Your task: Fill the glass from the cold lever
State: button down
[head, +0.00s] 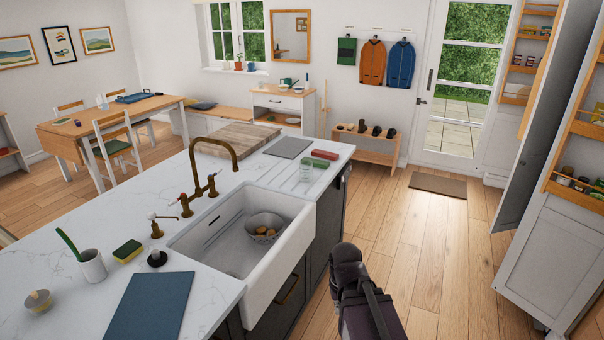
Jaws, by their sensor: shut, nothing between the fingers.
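A clear glass (306,171) stands upright on the worktop just beyond the far end of the sink; it looks empty, though it is small and faint. A brass tap (214,145) arches at the sink's back edge. It has a nearer lever (185,206) and a farther lever (212,184); no cold marking is readable on either. The white sink (232,258) holds a grey bowl (263,227) with several brown round items. No water stream shows. A dark part of my arm reaches up from the bottom, right of the sink front; no gripper fingers can be made out.
A green-and-yellow sponge (127,251), a cup with a green brush (92,266), a soap dispenser (157,227) and a blue board (150,307) occupy the near worktop. Red and green boxes (320,158) sit near the glass.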

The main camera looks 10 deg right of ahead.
aim_at(210, 177)
jog(key=i, duration=0.9)
jog(key=z, duration=0.05)
